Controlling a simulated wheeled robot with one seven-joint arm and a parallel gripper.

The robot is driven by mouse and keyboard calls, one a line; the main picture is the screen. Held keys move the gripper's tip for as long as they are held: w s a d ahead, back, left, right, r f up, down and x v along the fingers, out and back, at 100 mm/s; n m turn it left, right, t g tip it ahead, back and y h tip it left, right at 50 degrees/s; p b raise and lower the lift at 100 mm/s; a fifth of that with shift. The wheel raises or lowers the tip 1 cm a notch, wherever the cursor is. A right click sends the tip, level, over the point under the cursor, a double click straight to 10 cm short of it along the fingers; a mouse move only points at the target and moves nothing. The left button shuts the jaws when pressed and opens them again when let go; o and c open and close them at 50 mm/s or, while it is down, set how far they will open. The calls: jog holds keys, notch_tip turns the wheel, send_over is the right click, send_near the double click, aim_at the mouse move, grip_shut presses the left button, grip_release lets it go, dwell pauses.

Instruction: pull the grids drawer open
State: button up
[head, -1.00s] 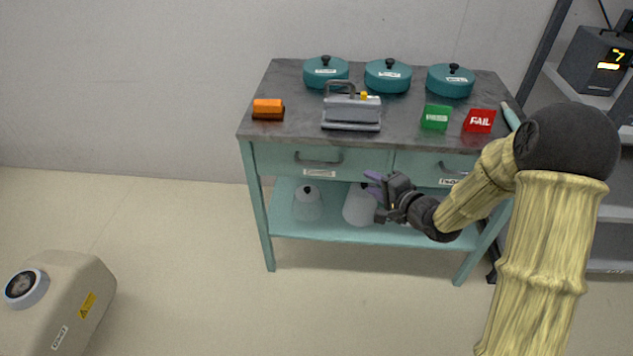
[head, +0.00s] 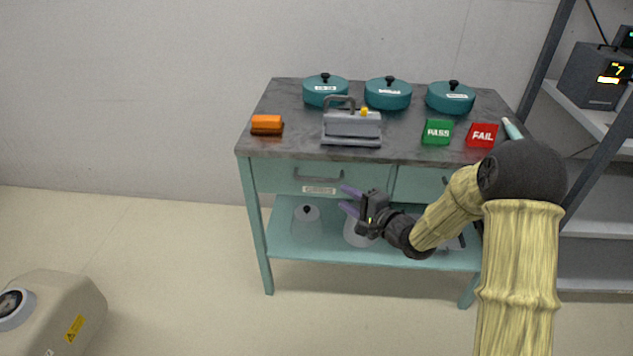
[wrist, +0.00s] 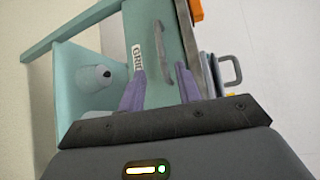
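The cart (head: 262,247) has two closed drawers under its dark top. The left drawer (head: 275,177) has a dark bar handle (head: 318,176) and a white label beneath it; in the wrist view its label (wrist: 137,58) begins "GRI". My gripper (head: 346,199) is in front of the cart, to the lower right of that handle, with purple fingers pointing left. In the wrist view the fingers (wrist: 160,92) are spread apart with nothing between them. The handle (wrist: 165,45) is beyond the fingertips, between their lines and not touched. The right drawer (head: 420,182) is partly hidden by my arm.
A grey rack (head: 590,205) stands at right.

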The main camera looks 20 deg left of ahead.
aim_at(319, 181)
jog(key=b+x, duration=0.2)
jog(key=x, duration=1)
jog(key=shift+w+a+f, duration=0.1)
jog(key=shift+w+a, duration=0.05)
jog(key=shift+w, duration=0.05)
jog(key=shift+w+a, duration=0.1)
jog(key=shift+a, duration=0.25)
grip_shut()
